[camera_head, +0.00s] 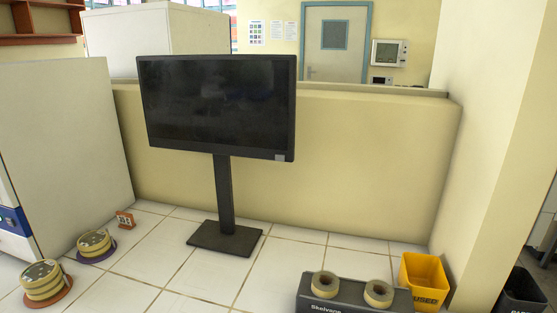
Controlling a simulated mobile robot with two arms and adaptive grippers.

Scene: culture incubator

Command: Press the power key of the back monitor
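A large black monitor (217,105) stands on a black post and a flat square base (225,238) on the tiled floor. Its screen is dark and faces me, tilted slightly in the picture. A small light grey square, which may be the power key (280,157), shows at the lower right corner of its bezel. Neither of my grippers is in view, and nothing touches the monitor.
A low cream wall (350,160) runs behind the monitor. A grey cabinet (65,150) stands at left, with round striped containers (95,243) near it. A dark box (352,292) with two tape rolls and a yellow bin (424,280) are at front right. Tiles around the base are clear.

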